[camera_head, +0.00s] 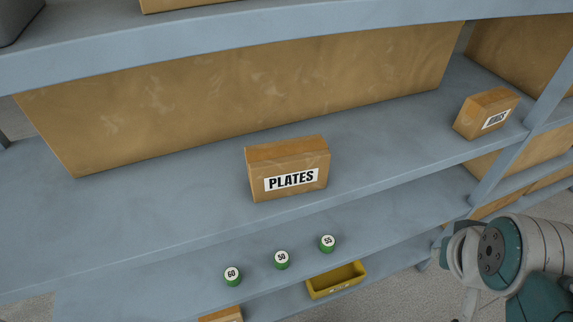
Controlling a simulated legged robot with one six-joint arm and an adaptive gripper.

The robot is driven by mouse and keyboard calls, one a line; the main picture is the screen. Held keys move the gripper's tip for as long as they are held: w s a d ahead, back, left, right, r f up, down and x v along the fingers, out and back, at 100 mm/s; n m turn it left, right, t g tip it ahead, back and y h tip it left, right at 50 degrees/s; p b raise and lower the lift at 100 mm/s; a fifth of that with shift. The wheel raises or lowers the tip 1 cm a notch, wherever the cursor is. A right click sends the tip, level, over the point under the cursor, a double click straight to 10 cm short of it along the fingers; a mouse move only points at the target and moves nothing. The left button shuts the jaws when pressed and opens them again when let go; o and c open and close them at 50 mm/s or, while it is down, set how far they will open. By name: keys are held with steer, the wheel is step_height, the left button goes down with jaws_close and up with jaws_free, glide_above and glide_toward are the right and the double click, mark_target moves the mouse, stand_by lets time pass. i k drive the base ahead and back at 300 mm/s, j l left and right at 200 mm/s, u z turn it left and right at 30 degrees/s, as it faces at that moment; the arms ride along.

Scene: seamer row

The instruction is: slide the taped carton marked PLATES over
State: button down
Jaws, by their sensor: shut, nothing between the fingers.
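The brown taped carton marked PLATES (288,160) stands upright on the grey-blue middle shelf (180,200), near the centre of the picture. Its white label faces me, and its front is close to the shelf's front edge. It stands apart from the long brown panel behind it. My arm shows at the lower right, well to the right of the carton and not touching it. My gripper's fingers are not in view.
A smaller labelled carton (484,112) stands at the shelf's right end by an upright post (512,150). The shelf is bare on both sides of the PLATES carton. Below are green cylinders (281,259) and a yellow bin (335,281). An upper shelf edge (250,42) overhangs.

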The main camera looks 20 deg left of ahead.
mark_target(278, 170)
steer(key=k+j, duration=0.2)
steer(key=j, duration=0.15)
steer(key=k+j, duration=0.15)
steer(key=j, duration=0.2)
steer(key=k+j, duration=0.2)
steer(key=j, duration=0.2)
steer(key=k+j, duration=0.2)
steer(key=j, duration=0.15)
steer(key=k+j, duration=0.15)
steer(key=j, duration=0.2)
